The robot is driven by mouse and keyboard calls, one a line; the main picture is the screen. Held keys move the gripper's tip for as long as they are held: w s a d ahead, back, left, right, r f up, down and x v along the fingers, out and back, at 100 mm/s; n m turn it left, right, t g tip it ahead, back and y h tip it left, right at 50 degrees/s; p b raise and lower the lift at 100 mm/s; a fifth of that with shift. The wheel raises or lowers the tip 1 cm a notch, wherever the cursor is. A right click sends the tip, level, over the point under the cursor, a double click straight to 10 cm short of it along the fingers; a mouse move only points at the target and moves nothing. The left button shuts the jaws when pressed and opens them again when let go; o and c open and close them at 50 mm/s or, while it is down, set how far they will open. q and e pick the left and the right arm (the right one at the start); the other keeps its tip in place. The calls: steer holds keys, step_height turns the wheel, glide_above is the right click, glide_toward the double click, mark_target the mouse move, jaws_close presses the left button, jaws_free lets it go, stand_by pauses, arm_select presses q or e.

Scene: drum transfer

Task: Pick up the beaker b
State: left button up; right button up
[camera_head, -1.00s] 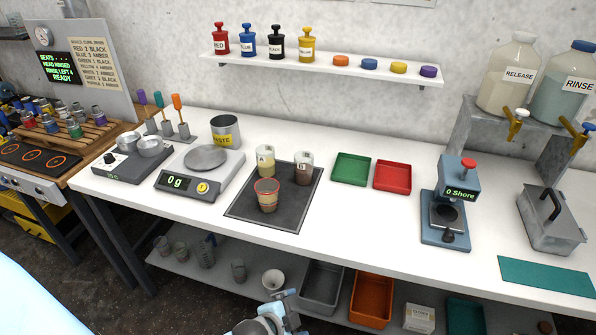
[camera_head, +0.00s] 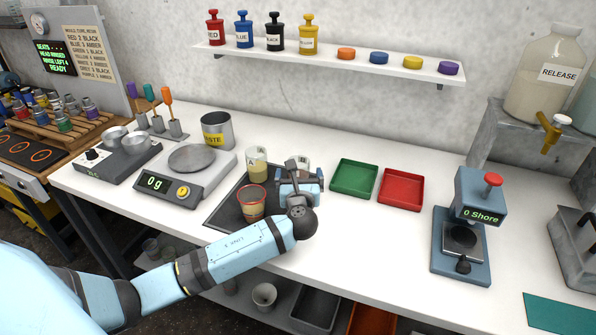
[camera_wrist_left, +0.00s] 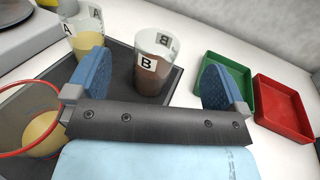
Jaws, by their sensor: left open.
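Beaker B (camera_wrist_left: 150,72) is a clear beaker with a black B label and brown contents. It stands on the dark mat (camera_wrist_left: 113,82) in the left wrist view. In the head view my left gripper hides most of it; only its top (camera_head: 303,162) shows. My left gripper (camera_head: 300,182) is open and empty over the mat's right part. In the left wrist view its blue fingers (camera_wrist_left: 158,80) are spread wide, with beaker B beyond and between them, nearer the left finger. Beaker A (camera_head: 257,164), with yellowish contents, stands left of it. My right gripper is not in view.
A red-rimmed cup (camera_head: 251,203) stands on the mat, left of my gripper. Green (camera_head: 355,193) and red (camera_head: 401,205) trays lie to the right. A scale (camera_head: 160,195) and waste can (camera_head: 217,146) stand left. Bare table lies between the red tray and the press (camera_head: 461,262).

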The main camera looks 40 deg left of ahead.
mark_target(299, 175)
arm_select(q)
step_height(299, 175, down, 7)
steer(key=shift+s+d+f+b, duration=0.1)
steer(key=shift+d+b, duration=0.05)
steer(key=shift+b, duration=0.2)
steer(key=shift+w+a+f, duration=0.15)
steer(key=shift+w+a, duration=0.05)
steer(key=shift+w, duration=0.05)
steer(key=shift+x, duration=3.5)
steer(key=c, duration=1.1)
steer(key=shift+r, duration=0.3)
steer(key=shift+c, duration=0.2)
